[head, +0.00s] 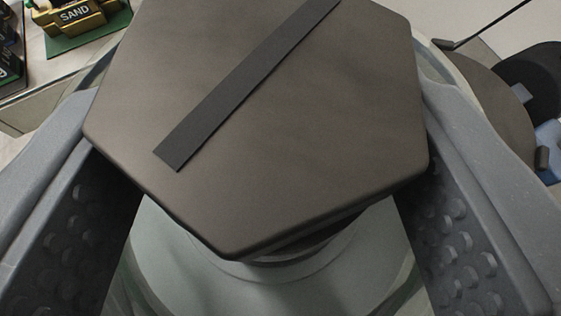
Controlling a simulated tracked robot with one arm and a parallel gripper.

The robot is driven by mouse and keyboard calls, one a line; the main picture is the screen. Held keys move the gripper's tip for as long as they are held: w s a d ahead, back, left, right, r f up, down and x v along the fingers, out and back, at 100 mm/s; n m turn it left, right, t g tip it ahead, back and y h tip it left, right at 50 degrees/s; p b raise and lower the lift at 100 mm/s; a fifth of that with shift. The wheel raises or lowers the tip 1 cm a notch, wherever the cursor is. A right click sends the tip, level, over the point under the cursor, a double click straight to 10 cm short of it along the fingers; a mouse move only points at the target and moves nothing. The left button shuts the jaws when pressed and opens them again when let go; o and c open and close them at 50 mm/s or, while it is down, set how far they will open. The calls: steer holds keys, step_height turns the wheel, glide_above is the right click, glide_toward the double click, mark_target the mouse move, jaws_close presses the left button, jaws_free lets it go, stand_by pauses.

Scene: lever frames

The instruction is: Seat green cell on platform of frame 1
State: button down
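The cell fills the middle of the head view. Its dark brown-grey six-sided cap (310,130) carries a black stripe and looks tilted in the picture. Below the cap, the pale green, glassy body (270,295) shows. My gripper (268,215) has one grey finger at the left and one at the right, with studded inner pads. The pads lie close against both sides of the body with no clear gap, so it looks shut on the cell. The fingertips are partly hidden by the cap and the body. The cell's underside is hidden. I cannot make out the platform of frame 1.
At the upper left, a yellow-and-black block marked SAND (75,14) stands on a green base. Dark labelled blocks (10,55) are at the left edge. At the right are a brown round surface (485,85) and black and blue parts (530,75), partly cut off.

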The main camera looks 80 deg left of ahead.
steer(key=shift+w+f, duration=0.1)
steer(key=shift+f, duration=0.7)
steer(key=shift+w+a+r+p, duration=0.1)
steer(key=shift+w+a+p, duration=0.3)
steer(key=shift+w, duration=0.75)
steer(key=shift+w+a+f+p, duration=0.15)
steer(key=shift+w+p, duration=0.3)
steer(key=shift+w, duration=0.7)
steer(key=shift+w+a+r+p, duration=0.15)
steer(key=shift+w+a+p, duration=0.25)
steer(key=shift+w, duration=0.75)
steer(key=shift+w+a+p, duration=0.3)
steer(key=shift+w+p, duration=0.4)
steer(key=shift+w, duration=0.6)
steer(key=shift+w+a+p, duration=0.25)
steer(key=shift+w+p, duration=0.5)
steer(key=shift+w, duration=0.5)
steer(key=shift+w+a+p, duration=0.3)
steer(key=shift+w+p, duration=0.4)
steer(key=shift+w, duration=0.6)
steer(key=shift+s+f+b, duration=0.1)
steer(key=shift+f+b, duration=1)
steer(key=shift+b, duration=0.05)
steer(key=shift+f, duration=0.1)
steer(key=shift+s+d+b, duration=0.1)
steer(key=shift+s+b, duration=0.05)
steer(key=shift+b, duration=0.55)
steer(key=shift+f+b, duration=0.3)
steer(key=shift+b, duration=0.2)
